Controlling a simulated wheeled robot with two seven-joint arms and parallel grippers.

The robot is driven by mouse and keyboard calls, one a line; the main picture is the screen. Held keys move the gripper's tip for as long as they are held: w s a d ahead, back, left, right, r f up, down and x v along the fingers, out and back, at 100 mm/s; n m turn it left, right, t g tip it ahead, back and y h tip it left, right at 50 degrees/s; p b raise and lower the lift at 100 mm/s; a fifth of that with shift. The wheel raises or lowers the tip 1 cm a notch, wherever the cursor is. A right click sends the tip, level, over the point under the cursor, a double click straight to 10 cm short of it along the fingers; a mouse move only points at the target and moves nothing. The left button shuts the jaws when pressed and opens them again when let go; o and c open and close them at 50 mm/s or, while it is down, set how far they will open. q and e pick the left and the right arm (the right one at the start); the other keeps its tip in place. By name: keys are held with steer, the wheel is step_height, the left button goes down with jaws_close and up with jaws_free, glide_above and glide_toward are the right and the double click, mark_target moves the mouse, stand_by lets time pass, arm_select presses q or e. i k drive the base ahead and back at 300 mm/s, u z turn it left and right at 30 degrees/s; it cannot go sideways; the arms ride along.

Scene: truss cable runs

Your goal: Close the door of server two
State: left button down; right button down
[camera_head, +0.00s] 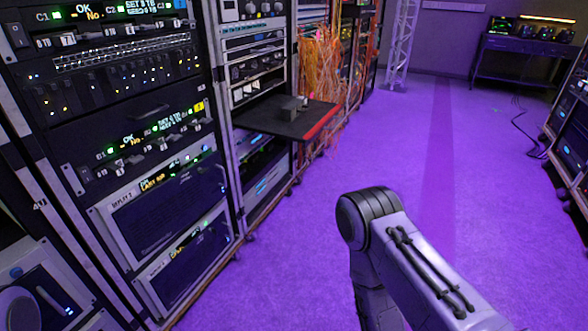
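A dark flat panel (275,121) with a red front edge sticks out level from the second rack, over the aisle. A small grey block or handle (294,104) is on top of it. I cannot tell for sure whether this panel is the door of server two, and no readable label marks that server. My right arm comes in from the lower right, and only its links show. Neither gripper is in view, so nothing held can be seen.
A tall rack (128,112) of lit units stands close at the left. Orange cables (322,68) hang beyond the panel. A white truss (402,45) and a dark table (527,50) stand at the back. The purple floor (440,150) is mostly clear; more racks line the right.

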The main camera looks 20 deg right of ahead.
mark_target(148, 220)
steer(key=z, duration=1.25)
steer(key=i, duration=0.65)
steer(key=u, duration=0.25)
